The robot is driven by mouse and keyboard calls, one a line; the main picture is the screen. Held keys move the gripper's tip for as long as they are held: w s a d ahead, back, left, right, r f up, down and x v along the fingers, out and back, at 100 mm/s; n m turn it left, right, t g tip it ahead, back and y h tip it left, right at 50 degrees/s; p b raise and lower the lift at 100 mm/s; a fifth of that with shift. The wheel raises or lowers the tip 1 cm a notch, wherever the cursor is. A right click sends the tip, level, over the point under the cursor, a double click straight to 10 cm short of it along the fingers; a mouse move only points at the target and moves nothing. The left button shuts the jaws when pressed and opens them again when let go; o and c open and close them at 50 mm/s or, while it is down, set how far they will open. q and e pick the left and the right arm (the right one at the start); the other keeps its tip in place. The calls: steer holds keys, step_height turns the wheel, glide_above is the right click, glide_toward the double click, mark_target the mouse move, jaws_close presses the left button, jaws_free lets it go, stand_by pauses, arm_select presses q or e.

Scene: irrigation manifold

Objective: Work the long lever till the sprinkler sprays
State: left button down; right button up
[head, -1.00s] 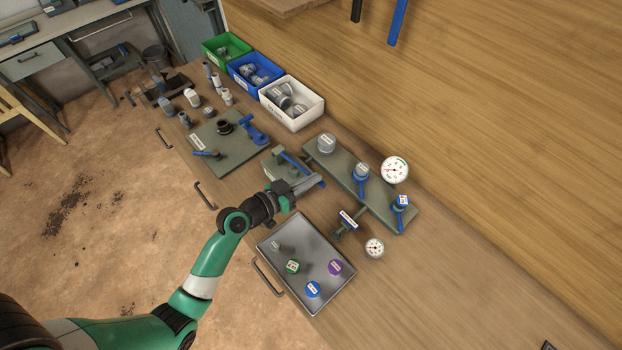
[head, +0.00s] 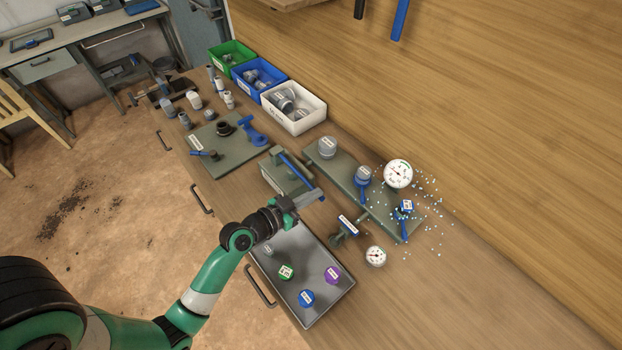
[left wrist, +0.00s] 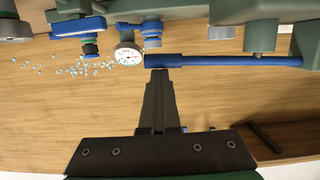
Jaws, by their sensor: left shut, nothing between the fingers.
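The long blue lever (head: 295,166) sits on a grey-green pump block (head: 281,179) at the middle of the bench. It also runs across the left wrist view (left wrist: 220,61). My left gripper (head: 314,195) is shut and empty close to the lever's free end. In the left wrist view my fingertips (left wrist: 157,72) are at that end; I cannot tell whether they touch it. The small blue-topped sprinkler (head: 405,207) stands at the right end of the manifold plate (head: 343,172), with pale droplets around it. The droplets (left wrist: 85,68) also show in the left wrist view. My right gripper is out of view.
A large gauge (head: 398,174) and a small gauge (head: 375,256) stand near the manifold. A metal tray (head: 325,305) with several coloured caps lies in front. Green, blue and white bins (head: 292,121) line the back. The bench right of the small gauge is clear.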

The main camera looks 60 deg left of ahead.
arm_select(q)
steer(key=shift+s+f, duration=0.1)
steer(key=shift+f, duration=0.2)
steer(key=s+d+r+p, duration=0.2)
steer(key=s+r+p, duration=0.1)
steer(key=s+r, duration=0.4)
steer(key=shift+s, duration=1.15)
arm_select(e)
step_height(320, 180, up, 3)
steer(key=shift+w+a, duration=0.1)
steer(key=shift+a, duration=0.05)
arm_select(q)
steer(key=shift+r, duration=0.1)
